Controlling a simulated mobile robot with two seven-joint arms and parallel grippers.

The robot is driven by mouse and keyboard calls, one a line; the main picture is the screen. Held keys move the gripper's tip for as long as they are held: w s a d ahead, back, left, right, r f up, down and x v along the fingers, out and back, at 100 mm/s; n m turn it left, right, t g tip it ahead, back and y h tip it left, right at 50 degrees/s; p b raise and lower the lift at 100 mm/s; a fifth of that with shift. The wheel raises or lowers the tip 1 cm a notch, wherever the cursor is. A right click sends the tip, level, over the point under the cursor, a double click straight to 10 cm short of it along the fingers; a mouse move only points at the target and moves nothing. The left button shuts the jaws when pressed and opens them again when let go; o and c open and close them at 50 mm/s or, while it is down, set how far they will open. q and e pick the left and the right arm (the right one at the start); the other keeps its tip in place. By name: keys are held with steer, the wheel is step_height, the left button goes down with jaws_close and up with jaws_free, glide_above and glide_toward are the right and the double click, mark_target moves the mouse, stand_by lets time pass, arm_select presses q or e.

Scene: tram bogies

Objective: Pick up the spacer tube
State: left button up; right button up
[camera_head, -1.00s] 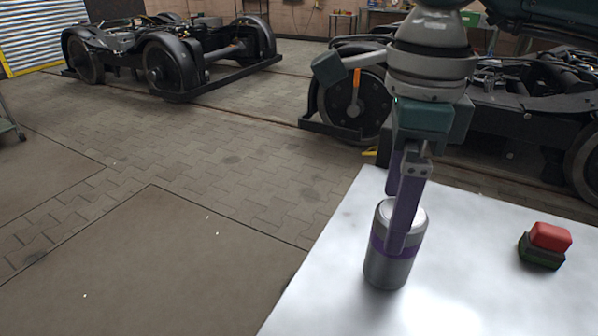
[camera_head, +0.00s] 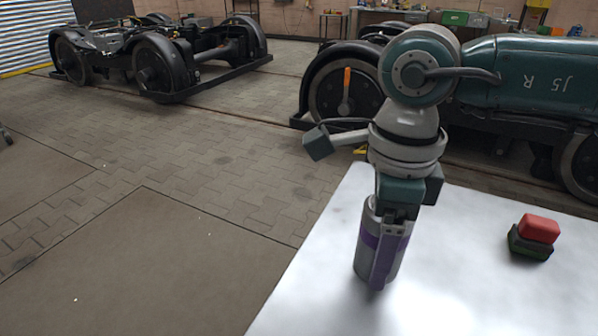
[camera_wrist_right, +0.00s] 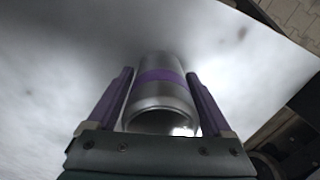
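The spacer tube (camera_head: 365,250) is a silver cylinder with a purple band. It stands upright on the white table top near its left edge. My right gripper (camera_head: 376,268) reaches down over it from above, with one purple finger in front of the tube and the other hidden behind it. In the right wrist view the tube (camera_wrist_right: 160,95) lies between the two fingers of the gripper (camera_wrist_right: 160,78). A narrow gap seems to show beside each fingertip, so the gripper looks open around the tube. My left gripper is not in view.
A red block (camera_head: 539,228) on a dark green base (camera_head: 529,243) sits to the right on the white table (camera_head: 460,285). Black bogies (camera_head: 160,60) stand on the paved floor behind. The table between tube and block is clear.

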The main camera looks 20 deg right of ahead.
steer(key=c, duration=1.2)
steer(key=shift+o, duration=0.2)
steer(key=shift+r, duration=0.1)
